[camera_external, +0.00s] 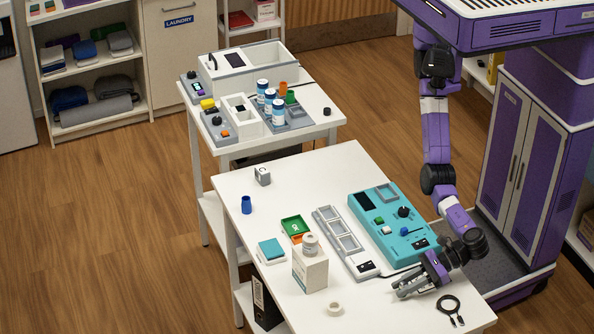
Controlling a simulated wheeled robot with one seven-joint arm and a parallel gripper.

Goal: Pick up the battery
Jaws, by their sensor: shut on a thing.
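My gripper (408,287) is low over the white table (390,318), near its front right part, just in front of the teal device. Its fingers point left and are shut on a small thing. The fingers mostly hide that thing, and I cannot tell its shape or whether it touches the table. I cannot make out a battery clearly anywhere else. A small grey block with a dark mark (262,176) stands at the table's far left corner; I cannot tell what it is.
The teal device (365,232) and a grey three-slot tray (338,237) lie beside my gripper.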

